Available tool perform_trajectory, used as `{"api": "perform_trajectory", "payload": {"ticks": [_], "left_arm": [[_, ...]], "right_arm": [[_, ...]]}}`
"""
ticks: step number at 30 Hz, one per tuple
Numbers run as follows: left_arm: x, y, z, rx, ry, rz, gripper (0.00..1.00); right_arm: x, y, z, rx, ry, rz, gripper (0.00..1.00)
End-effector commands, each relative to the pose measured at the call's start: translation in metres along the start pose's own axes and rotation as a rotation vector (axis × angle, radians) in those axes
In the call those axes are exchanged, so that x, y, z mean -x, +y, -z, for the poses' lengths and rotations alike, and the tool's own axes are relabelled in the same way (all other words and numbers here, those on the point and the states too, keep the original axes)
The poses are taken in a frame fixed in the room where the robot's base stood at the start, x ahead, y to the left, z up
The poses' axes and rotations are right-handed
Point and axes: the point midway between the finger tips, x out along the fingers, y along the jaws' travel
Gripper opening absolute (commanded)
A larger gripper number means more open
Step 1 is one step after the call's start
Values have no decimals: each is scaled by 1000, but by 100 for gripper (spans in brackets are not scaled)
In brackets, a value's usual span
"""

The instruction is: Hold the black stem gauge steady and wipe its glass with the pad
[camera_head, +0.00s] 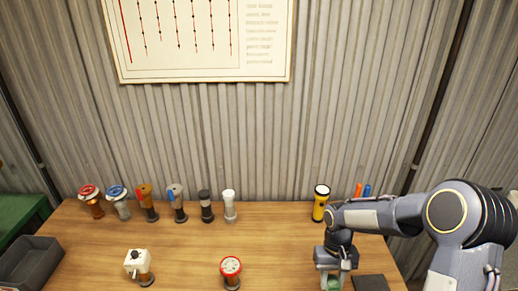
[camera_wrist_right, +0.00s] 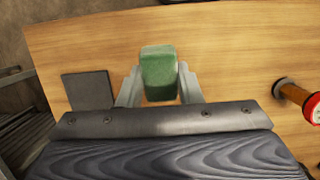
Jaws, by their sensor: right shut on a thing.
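My right gripper (camera_head: 332,275) is at the lower right of the head view, pointing down. It is shut on a green pad (camera_wrist_right: 158,70), whose lower part also shows in the head view (camera_head: 333,284). A black-topped stem fitting (camera_head: 206,206) stands upright in the back row, well left of the right gripper. A white-topped stem fitting (camera_head: 229,206) stands beside it. My left gripper is not in view.
Several valves line the back left. A dark square mat (camera_head: 371,283) lies right of the gripper. A grey bin (camera_head: 30,262) is at left.

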Motion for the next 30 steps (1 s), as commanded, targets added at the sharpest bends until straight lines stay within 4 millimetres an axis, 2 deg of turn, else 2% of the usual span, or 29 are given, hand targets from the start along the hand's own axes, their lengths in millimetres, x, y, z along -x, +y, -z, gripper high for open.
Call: {"api": "perform_trajectory", "payload": {"ticks": [1, 16, 20, 23, 25, 30], "left_arm": [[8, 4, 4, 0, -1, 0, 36], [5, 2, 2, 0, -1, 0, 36], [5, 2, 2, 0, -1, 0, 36], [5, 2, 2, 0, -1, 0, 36], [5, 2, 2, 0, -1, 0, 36], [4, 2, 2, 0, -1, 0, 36]], "right_arm": [[9, 0, -3, 0, -1, 0, 14], [6, 0, -2, 0, -1, 0, 14], [8, -7, 4, 17, 15, -3, 14], [13, -26, 18, 58, 54, -9, 14], [18, -48, 32, 102, 98, -14, 14], [36, -121, 68, 237, 230, -21, 14]]}}
